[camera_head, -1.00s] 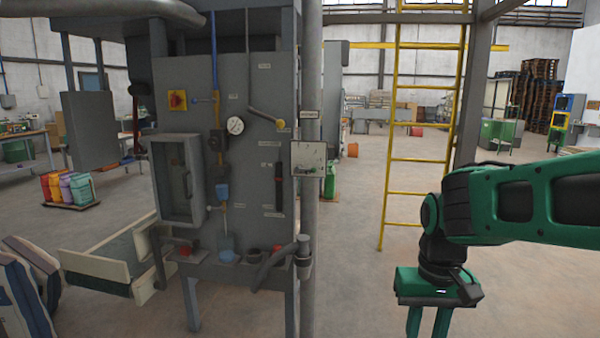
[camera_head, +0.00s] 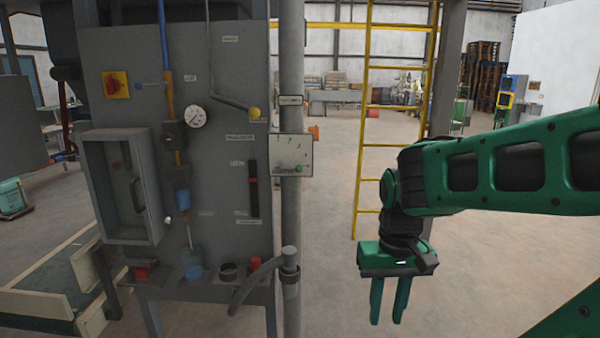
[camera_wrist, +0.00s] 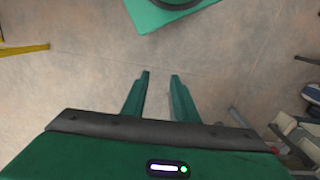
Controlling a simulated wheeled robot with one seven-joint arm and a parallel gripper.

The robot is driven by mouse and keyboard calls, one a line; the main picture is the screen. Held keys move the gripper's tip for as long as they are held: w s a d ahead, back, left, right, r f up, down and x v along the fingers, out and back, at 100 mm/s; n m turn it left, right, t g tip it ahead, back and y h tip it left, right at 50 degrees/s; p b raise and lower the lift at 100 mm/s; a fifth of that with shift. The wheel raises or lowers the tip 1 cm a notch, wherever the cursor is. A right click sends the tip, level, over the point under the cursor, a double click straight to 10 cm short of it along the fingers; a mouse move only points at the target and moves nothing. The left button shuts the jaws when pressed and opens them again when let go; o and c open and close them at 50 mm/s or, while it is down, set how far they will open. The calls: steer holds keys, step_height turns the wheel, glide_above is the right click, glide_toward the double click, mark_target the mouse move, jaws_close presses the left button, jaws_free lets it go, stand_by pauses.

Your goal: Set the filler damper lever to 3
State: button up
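A pale plate (camera_head: 291,156) with small marks is mounted on the grey vertical pipe at the right edge of the filler panel. A short lever with a small knob (camera_head: 298,168) shows low on it. The marks are too small to read, so I cannot tell its setting. A bent grey lever with a yellow knob (camera_head: 254,112) is on the panel, left of the plate. I cannot tell from the labels which is the damper lever. My gripper (camera_head: 387,308) hangs right of and below the plate, pointing down, fingers apart and empty. In the wrist view, bare floor shows between its fingers (camera_wrist: 160,76).
The grey filler panel (camera_head: 110,55) carries a gauge (camera_head: 195,116), a red-and-yellow switch (camera_head: 116,85) and an open-fronted box (camera_head: 122,190). A curved grey tube (camera_head: 255,280) sticks out low. A yellow ladder (camera_head: 362,165) stands behind my arm. Floor between panel and gripper is clear.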

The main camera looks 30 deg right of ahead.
mark_target(301, 168)
steer(key=w+d+r+n+t+y, duration=0.2)
steer(key=w+n+t, duration=0.55)
steer(key=w, duration=1.85)
steer(key=w+d+r+m+t+y, duration=0.1)
steer(key=w+d+r+m+t, duration=0.1)
steer(key=w+d+r+t, duration=0.3)
steer(key=w+d+r+m+t, duration=0.2)
steer(key=w+d+r+t, duration=0.1)
steer(key=d+r+t, duration=0.3)
steer(key=shift+g, duration=0.35)
steer(key=w+a, duration=0.1)
steer(key=w, duration=0.2)
steer(key=w+a, duration=0.1)
steer(key=w, duration=0.2)
steer(key=w+a+r, duration=0.1)
steer(key=w, duration=0.3)
steer(key=shift+a, duration=0.2)
steer(key=shift+s, duration=0.1)
